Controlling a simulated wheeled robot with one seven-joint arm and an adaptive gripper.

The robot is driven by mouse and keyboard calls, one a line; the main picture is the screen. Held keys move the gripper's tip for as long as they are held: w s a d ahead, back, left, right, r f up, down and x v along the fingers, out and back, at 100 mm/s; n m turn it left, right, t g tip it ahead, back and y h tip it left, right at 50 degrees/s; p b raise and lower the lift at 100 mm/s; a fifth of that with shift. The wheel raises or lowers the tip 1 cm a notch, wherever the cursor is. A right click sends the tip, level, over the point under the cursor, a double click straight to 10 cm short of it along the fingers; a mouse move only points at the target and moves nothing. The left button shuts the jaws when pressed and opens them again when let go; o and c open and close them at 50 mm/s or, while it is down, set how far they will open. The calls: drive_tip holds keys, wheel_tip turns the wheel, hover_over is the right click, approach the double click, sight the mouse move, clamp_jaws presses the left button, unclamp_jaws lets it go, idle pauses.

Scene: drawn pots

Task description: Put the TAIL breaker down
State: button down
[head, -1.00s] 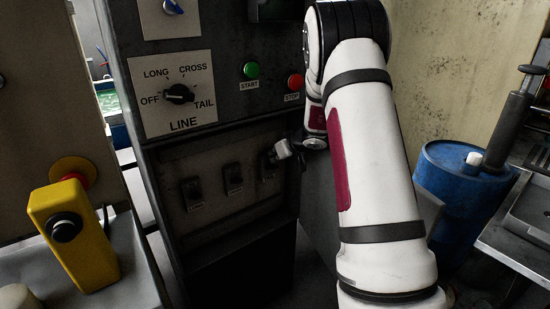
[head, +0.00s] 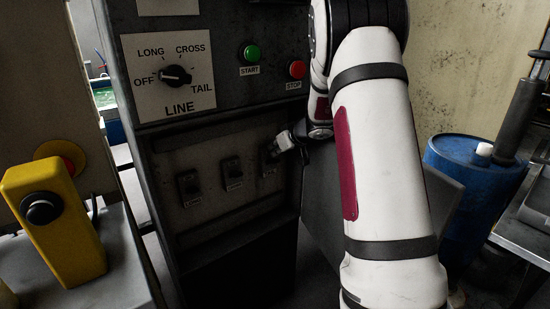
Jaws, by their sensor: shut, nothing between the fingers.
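Three dark breakers sit in a row on the lower panel of the grey cabinet (head: 175,226): a left one (head: 189,188), a middle one (head: 232,174) and a right one (head: 267,165). Their small labels are too blurred to read, so I cannot tell by name which is TAIL. My gripper (head: 279,147) is shut and empty at the upper right of the right breaker. It partly covers that breaker. I cannot tell whether the fingertips touch its lever or which way the lever stands.
Above are the LINE knob (head: 175,75), a green START button (head: 252,54) and a red STOP button (head: 297,69). A yellow box (head: 52,215) with a black knob stands at left. A blue barrel (head: 470,190) stands at right, beside a metal table (head: 522,238).

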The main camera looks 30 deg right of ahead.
drive_tip(key=b, duration=0.3)
drive_tip(key=shift+s+f+b, duration=0.2)
drive_tip(key=shift+f+b, duration=0.1)
drive_tip(key=shift+b, duration=0.05)
drive_tip(key=shift+s+b, duration=0.1)
drive_tip(key=shift+b, duration=0.4)
drive_tip(key=s+b, duration=0.1)
drive_tip(key=b, duration=0.3)
drive_tip(key=shift+f+b, duration=0.3)
drive_tip(key=shift+f, duration=0.05)
drive_tip(key=shift+s, duration=0.1)
drive_tip(key=shift+r, duration=0.9)
